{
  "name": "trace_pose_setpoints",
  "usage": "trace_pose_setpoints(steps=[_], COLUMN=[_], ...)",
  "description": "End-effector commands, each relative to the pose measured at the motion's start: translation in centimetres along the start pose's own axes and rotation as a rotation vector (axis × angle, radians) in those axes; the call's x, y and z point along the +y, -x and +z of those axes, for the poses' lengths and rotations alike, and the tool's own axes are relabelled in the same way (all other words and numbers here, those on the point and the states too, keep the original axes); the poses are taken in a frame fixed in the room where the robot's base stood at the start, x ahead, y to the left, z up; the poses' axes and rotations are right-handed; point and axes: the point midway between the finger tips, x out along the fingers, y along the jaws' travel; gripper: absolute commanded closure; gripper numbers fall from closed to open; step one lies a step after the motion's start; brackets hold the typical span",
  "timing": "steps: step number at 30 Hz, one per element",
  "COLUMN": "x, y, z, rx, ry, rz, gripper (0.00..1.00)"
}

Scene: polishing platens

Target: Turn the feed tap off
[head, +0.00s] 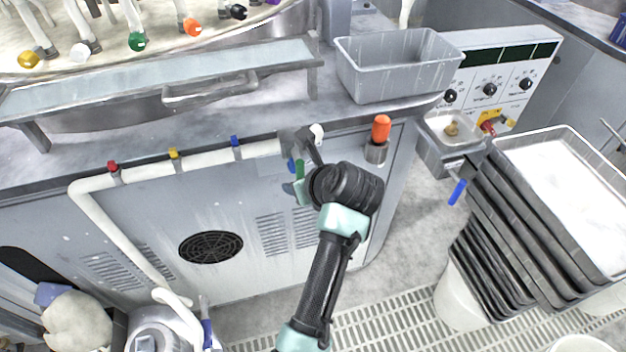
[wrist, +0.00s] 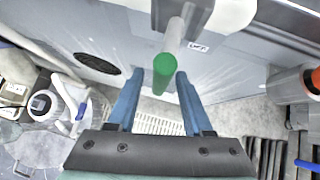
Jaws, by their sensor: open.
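A tap with a green-tipped lever (wrist: 163,72) hangs at the end of the white pipe on the cabinet front. Its green part also shows in the head view (head: 300,168), partly hidden by my gripper. In the wrist view the lever is a pale rod with a green end pointing toward the camera. My gripper (wrist: 160,78) is open, its two blue fingers on either side of the green end, with a visible gap on each side. I cannot tell whether a finger touches it.
The white pipe (head: 205,159) carries red (head: 112,165), yellow (head: 173,153) and blue (head: 235,141) small taps. An orange knob (head: 381,128) stands right of my wrist. A metal bin (head: 385,80) sits on the ledge above. Stacked trays (head: 520,235) stand at right; floor between is free.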

Motion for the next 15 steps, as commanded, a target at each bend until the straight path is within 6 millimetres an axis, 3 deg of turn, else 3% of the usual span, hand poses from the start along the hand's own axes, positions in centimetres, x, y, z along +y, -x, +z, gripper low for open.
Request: trace_pose_setpoints(steps=[9,15], x=[0.0,0.0], y=[6.9,9.4], z=[0.1,0.0], rx=[-0.003,0.000], ry=[0.001,-0.001], rz=[-0.002,-0.001], gripper=[0.49,0.49])
